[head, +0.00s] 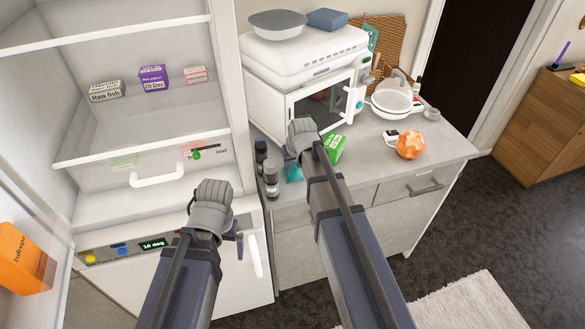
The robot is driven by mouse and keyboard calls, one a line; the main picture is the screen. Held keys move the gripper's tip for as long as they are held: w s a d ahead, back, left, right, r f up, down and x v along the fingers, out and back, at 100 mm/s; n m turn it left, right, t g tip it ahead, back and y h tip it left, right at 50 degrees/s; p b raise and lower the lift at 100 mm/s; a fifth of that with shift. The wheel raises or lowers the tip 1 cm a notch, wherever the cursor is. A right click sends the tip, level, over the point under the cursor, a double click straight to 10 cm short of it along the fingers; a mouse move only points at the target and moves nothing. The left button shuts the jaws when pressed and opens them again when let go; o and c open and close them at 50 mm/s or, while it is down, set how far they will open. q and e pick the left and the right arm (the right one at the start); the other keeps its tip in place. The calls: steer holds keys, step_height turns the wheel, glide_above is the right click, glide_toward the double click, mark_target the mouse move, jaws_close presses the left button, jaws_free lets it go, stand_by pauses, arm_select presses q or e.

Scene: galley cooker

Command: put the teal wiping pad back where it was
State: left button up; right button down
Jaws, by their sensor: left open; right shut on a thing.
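My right gripper (302,142) is above the front left part of the worktop, in front of the white microwave. It is shut on the teal wiping pad (293,172), which shows only as a small teal patch below the gripper; my arm hides the rest. I cannot tell whether the pad touches the worktop. My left gripper (213,200) is open in front of the white fridge, below its drawer handle; its fingertips are hard to make out and it holds nothing that I can see.
Dark-topped jars (270,180) stand left of the pad. A green box (335,149) and an orange faceted object (410,145) are to the right. The microwave (318,105) and a white pan (392,98) stand behind. The worktop's front right (440,148) is clear. The fridge stands open.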

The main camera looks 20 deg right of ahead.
steer(key=shift+f, duration=0.2)
steer(key=c, duration=0.6)
jaws_free()
steer(key=shift+r, duration=0.2)
steer(key=shift+r, duration=0.25)
steer(key=p+v, duration=1.1)
steer(key=v, duration=0.1)
steer(key=s+a+f+n+g, duration=0.1)
steer(key=s+a+g, duration=0.1)
steer(key=s+a, duration=0.4)
steer(key=s+a+f+n+g+h, duration=0.1)
steer(key=s+a+n+g, duration=0.1)
steer(key=s+a, duration=0.5)
steer(key=s, duration=0.6)
steer(key=shift+s+a+g+h, duration=0.25)
steer(key=shift+s+g+h, duration=0.05)
steer(key=shift+s+g, duration=0.1)
steer(key=shift+w, duration=0.1)
